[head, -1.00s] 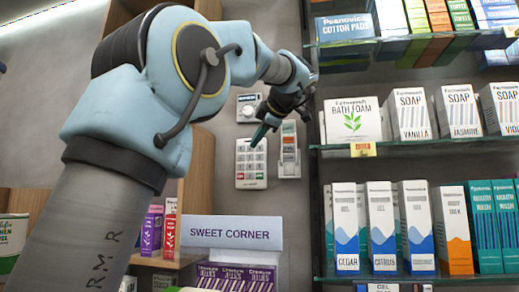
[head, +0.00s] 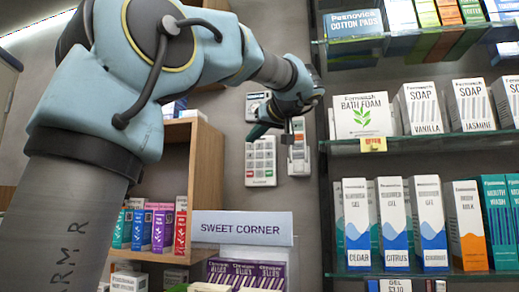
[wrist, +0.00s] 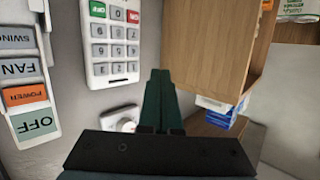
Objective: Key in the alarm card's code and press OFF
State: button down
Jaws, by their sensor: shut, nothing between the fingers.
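The keypad (head: 261,162) is a white panel on the grey wall with rows of grey keys, a red key and a green key at its bottom. In the wrist view the keypad (wrist: 112,45) appears upside down, with the green and red keys at the top edge. My gripper (head: 252,134) has dark green fingers, shut and empty, at the keypad's upper left corner. In the wrist view the fingertips (wrist: 160,72) are beside the keypad, not over its keys; contact with the wall cannot be told. I see no alarm card with a readable code.
A dial unit (head: 258,105) is above the keypad. A control strip (head: 298,148) marked SWING, FAN, POWER and OFF in the wrist view (wrist: 28,95) is right of it. Glass shelves (head: 400,145) of boxes stand right, a wooden cabinet (head: 207,170) left, the SWEET CORNER sign (head: 242,228) below.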

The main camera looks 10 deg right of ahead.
aim_at(259, 146)
jog(key=m, duration=0.4)
jog(key=s+a+m+t, duration=0.1)
jog(key=m, duration=0.1)
jog(key=shift+r+m+y, duration=0.2)
jog(key=shift+m+y, duration=0.1)
jog(key=shift+m, duration=0.1)
jog(key=shift+d, duration=0.1)
jog(key=shift+w+d+p, duration=0.7)
jog(key=shift+w+p, duration=0.15)
jog(key=shift+w, duration=0.45)
jog(key=shift+w+d+p, duration=0.7)
jog(key=shift+w+p, duration=0.1)
jog(key=shift+w, duration=0.45)
jog(key=shift+w+d+p, duration=0.7)
jog(key=shift+w+p, duration=0.15)
jog(key=shift+w, duration=0.45)
jog(key=shift+w+d, duration=0.2)
jog(key=shift+w, duration=0.15)
